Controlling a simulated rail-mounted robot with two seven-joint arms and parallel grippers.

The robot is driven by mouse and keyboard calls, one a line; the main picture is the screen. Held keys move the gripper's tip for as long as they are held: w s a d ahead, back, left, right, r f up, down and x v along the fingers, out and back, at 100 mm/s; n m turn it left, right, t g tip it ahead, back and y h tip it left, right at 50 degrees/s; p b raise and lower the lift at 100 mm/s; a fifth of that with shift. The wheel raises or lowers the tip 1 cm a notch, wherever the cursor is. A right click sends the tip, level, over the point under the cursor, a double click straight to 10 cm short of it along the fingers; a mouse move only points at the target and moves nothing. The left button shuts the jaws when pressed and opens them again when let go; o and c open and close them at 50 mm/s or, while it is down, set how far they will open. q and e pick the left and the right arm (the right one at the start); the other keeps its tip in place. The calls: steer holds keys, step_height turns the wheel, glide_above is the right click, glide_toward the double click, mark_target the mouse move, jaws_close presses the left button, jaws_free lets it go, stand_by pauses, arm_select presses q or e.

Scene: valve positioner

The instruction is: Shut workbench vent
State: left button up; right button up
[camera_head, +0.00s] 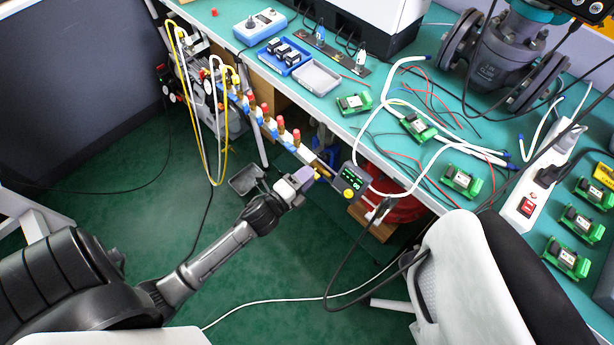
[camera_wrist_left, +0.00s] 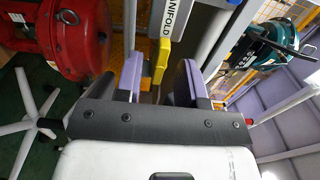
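The manifold (camera_head: 265,121) runs along the front edge of the workbench, with several red and blue knobs. A small yellow handle (camera_head: 317,176), apparently the vent, is at its near end. In the left wrist view the yellow handle (camera_wrist_left: 163,60) stands beside a sign reading MANIFOLD, in the gap between my fingers. My left gripper (camera_head: 297,183) is at this end; it also shows in the left wrist view (camera_wrist_left: 160,83), its two purple fingers apart on either side of the handle. Contact with the handle cannot be seen. My right gripper is not in view.
The teal benchtop (camera_head: 330,115) holds circuit boards, wires and a power strip (camera_head: 540,178). Yellow and white hoses (camera_head: 217,150) hang left of the manifold. Green floor lies below.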

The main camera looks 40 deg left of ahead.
arm_select(q)
steer(key=shift+w, duration=0.15)
steer(key=shift+c, duration=0.3)
jaws_close()
steer(key=shift+n+p, duration=7.2)
steer(key=shift+n, duration=1.7)
